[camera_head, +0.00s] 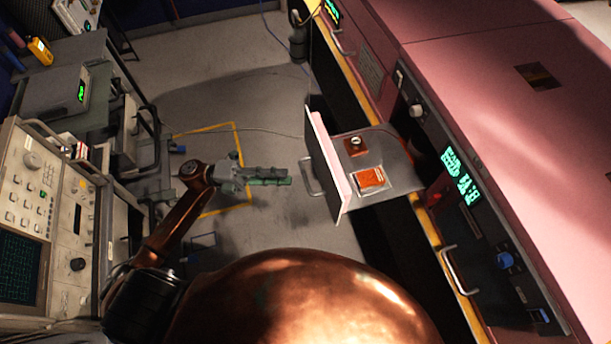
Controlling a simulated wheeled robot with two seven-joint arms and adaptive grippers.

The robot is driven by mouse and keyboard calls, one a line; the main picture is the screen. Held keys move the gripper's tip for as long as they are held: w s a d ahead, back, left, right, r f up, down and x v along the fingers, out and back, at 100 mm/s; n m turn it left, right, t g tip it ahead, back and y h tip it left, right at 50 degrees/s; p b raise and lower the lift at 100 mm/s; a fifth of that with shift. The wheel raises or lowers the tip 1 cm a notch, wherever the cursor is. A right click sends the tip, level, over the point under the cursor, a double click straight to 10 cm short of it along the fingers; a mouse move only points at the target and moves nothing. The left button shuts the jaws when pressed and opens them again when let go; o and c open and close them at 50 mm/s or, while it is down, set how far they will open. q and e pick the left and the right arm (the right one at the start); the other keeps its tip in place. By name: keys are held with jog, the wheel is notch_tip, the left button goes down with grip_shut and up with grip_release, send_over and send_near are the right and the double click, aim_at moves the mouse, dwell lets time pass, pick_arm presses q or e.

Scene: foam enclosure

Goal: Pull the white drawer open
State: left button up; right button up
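The white drawer (331,162) stands out from the pink machine on the right. Its pale front panel faces left, and its grey tray reaches back into the machine. A curved metal handle (308,178) sits on the front panel. My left gripper (288,180) is just left of the handle, its fingers pointing right towards it. A small gap shows between fingertips and handle in the picture. The fingers look close together, but I cannot tell whether they are open or shut. My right gripper is not in view.
An orange item (370,178) and a small brown block (355,146) lie in the drawer. The pink machine (480,90) fills the right side. Instrument racks (40,210) stand at the left. Grey floor (270,110) between them is mostly clear.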

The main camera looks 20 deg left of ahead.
aim_at(305, 175)
pick_arm(q)
jog(key=x, duration=0.7)
jog(key=shift+w+d+p, duration=0.1)
jog(key=shift+p, duration=0.2)
grip_shut()
dwell(0.4)
